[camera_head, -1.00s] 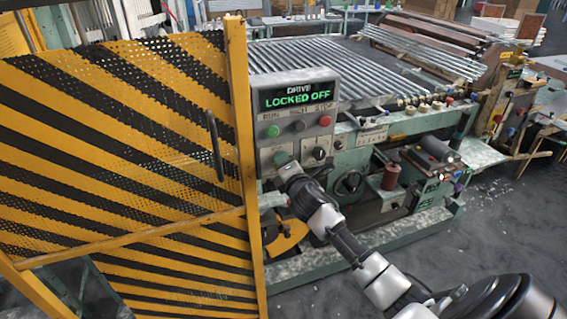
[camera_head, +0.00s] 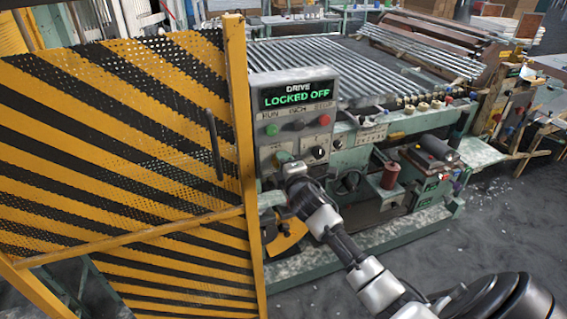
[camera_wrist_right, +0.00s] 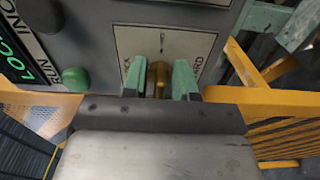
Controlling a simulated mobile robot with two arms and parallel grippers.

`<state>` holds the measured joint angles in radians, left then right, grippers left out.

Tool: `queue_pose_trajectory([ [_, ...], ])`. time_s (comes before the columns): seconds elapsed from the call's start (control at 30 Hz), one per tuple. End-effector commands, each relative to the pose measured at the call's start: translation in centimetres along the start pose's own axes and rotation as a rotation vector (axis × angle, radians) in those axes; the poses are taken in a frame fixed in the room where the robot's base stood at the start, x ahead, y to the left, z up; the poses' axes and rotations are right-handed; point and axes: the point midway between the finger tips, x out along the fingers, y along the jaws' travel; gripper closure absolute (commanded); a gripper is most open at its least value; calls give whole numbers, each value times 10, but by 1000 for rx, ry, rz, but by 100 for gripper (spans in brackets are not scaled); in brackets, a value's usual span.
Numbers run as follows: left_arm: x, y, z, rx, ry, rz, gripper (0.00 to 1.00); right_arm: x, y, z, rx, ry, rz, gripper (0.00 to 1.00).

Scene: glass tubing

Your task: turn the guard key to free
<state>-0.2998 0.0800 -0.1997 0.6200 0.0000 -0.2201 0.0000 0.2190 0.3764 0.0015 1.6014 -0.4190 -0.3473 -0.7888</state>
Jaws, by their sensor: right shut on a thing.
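The guard key (camera_wrist_right: 158,80) is a brass-coloured piece upright in front of a pale label plate (camera_wrist_right: 190,42) on the grey control panel. My right gripper (camera_wrist_right: 158,84) has its green fingers shut on the key, one on each side. In the head view my right gripper (camera_head: 283,162) is at the lower left of the control panel (camera_head: 297,98), and the key is hidden there. The display (camera_head: 298,95) reads "DRIVE LOCKED OFF" in green. The plate's lettering is partly covered by the fingers. My left gripper is out of view.
The panel carries a green button (camera_head: 272,130), a red button (camera_head: 324,119) and a black knob (camera_head: 318,153). A yellow-and-black striped guard (camera_head: 110,130) stands close on the left, its yellow post (camera_head: 240,130) beside the panel. Open floor (camera_head: 500,235) lies at the right.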

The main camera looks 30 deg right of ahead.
Motion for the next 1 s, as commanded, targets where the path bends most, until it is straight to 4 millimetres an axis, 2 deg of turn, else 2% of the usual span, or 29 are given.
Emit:
queue_pose_trajectory([
  [0.2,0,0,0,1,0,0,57,0,-1,0,2,0,-2,96],
  [0.23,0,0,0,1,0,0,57,0,-1,0,2,0,-2,68],
  [0.27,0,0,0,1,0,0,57,0,-1,0,2,0,-2,64],
  [0.53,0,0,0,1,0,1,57,-1,-1,0,1,0,-1,64],
  [0.67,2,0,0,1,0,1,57,-8,-2,0,0,1,-1,64],
  [0.77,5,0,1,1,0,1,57,-22,-3,0,0,1,-2,64],
  [1.0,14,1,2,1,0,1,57,-70,-4,0,-1,1,-3,64],
])
